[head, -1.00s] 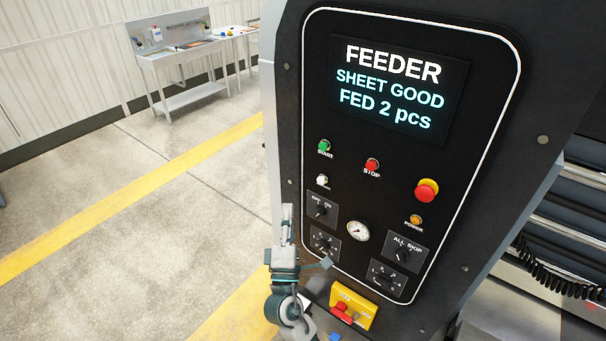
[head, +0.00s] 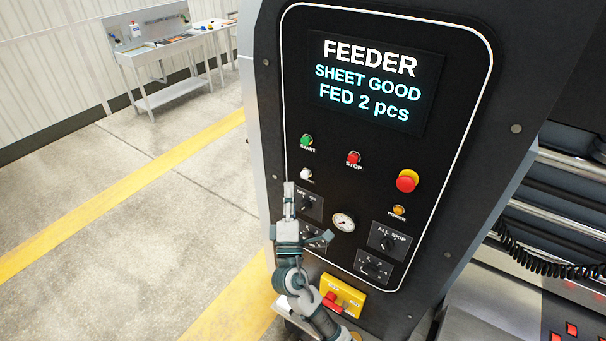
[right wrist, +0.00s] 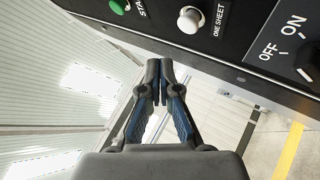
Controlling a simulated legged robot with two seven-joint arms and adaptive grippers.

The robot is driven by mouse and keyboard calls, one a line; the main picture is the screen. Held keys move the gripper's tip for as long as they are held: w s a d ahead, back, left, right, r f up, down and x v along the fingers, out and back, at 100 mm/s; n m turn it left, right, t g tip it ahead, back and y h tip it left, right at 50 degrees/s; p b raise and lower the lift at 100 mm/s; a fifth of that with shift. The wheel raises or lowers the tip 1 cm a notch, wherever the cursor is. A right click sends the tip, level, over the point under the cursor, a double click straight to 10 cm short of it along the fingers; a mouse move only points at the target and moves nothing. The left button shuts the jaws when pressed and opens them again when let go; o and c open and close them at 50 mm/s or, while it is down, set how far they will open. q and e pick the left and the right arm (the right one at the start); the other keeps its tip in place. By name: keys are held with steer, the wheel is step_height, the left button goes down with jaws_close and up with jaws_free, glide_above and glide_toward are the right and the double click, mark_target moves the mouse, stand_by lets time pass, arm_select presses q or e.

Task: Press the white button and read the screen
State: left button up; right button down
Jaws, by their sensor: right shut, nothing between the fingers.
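The black control panel carries a white button (head: 306,174), seen below the green START button (head: 307,141). In the right wrist view the white button (right wrist: 190,20), labelled ONE SHEET, stands at the top, a little right of the fingertips. The screen (head: 374,85) reads "FEEDER", "SHEET GOOD", "FED 2 pcs". My right gripper (head: 289,187) is just below and left of the white button in the head view. Its fingers (right wrist: 160,84) are shut and empty, and they appear apart from the button. My left gripper is not in view.
A yellow switch box (head: 343,296) sits below.

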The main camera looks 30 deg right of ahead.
mark_target(305, 175)
steer(key=d, duration=0.1)
steer(key=w+d, duration=0.1)
steer(key=shift+d+f, duration=0.1)
steer(key=shift+d, duration=0.3)
steer(key=shift+a, duration=0.2)
steer(key=shift+d, duration=0.25)
stand_by(0.8)
steer(key=shift+w+d, duration=0.1)
steer(key=shift+d, duration=0.15)
steer(key=shift+w+d, duration=0.2)
steer(key=shift+d, duration=0.35)
stand_by(0.8)
steer(key=shift+a, duration=0.1)
steer(key=shift+s+a, duration=0.4)
steer(key=shift+a, duration=0.4)
